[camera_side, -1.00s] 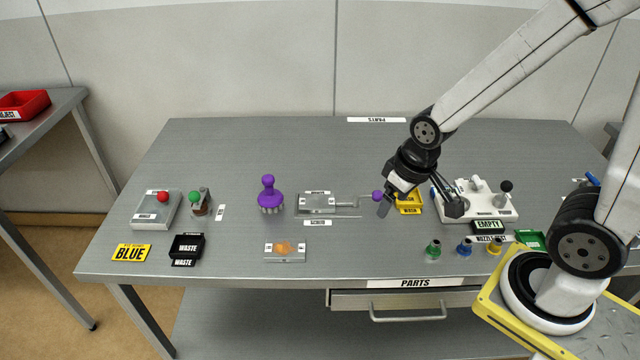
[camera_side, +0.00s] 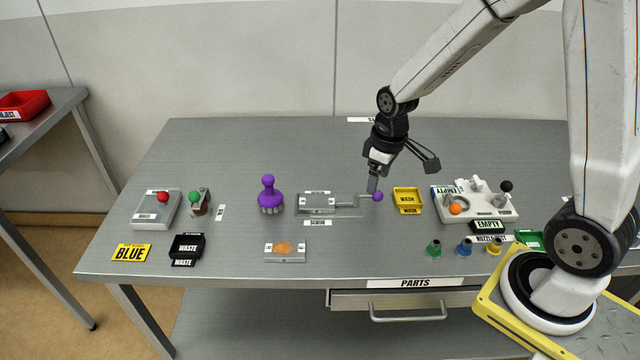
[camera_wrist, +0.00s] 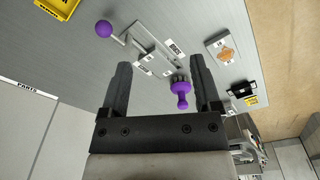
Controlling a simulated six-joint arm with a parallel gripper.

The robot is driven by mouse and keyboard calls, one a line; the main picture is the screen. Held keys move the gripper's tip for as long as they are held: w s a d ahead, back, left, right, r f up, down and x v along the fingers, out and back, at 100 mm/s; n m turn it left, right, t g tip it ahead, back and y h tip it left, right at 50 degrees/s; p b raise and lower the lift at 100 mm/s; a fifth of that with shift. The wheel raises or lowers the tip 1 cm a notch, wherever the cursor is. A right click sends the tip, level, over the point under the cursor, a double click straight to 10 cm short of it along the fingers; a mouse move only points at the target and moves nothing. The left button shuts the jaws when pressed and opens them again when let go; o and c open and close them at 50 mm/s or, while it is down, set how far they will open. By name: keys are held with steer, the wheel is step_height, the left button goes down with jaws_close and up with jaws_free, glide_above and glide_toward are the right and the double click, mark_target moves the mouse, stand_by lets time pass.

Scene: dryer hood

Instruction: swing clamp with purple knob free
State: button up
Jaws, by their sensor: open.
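The clamp (camera_side: 330,202) is a grey metal plate fixture with a thin arm reaching right to a round purple knob (camera_side: 377,196). In the wrist view the knob (camera_wrist: 104,28) is at the upper left, outside my fingers, and the fixture (camera_wrist: 150,50) lies beyond them. My gripper (camera_side: 402,174) is open and empty, above the table near the knob.
A purple-handled brush (camera_side: 268,196) stands left of the clamp. A yellow wash tray (camera_side: 408,200) and a white fixture (camera_side: 475,203) with orange and black knobs are to the right. An orange smear sits on a small plate (camera_side: 285,249) in front.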

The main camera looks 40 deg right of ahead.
mark_target(377, 191)
steer(key=w+d+f+n+g, duration=0.1)
steer(key=w+d+f+n, duration=0.1)
steer(key=d, duration=0.3)
steer(key=w+d+f+n+g+y, duration=0.1)
steer(key=w+d+f+n, duration=0.1)
steer(key=w+d+f, duration=0.2)
steer(key=shift+w+d+f+y, duration=0.35)
steer(key=shift+w+d, duration=0.15)
steer(key=shift+d, duration=0.55)
steer(key=shift+f, duration=0.15)
steer(key=shift+s+a+f, duration=0.15)
steer(key=shift+a+f, duration=0.1)
steer(key=shift+f, duration=1)
steer(key=shift+s+a+f, duration=0.1)
steer(key=shift+a+f, duration=0.1)
steer(key=shift+f, duration=1)
steer(key=shift+s+a+f, duration=0.15)
steer(key=shift+a+f, duration=0.1)
steer(key=shift+f, duration=1)
jaws_close()
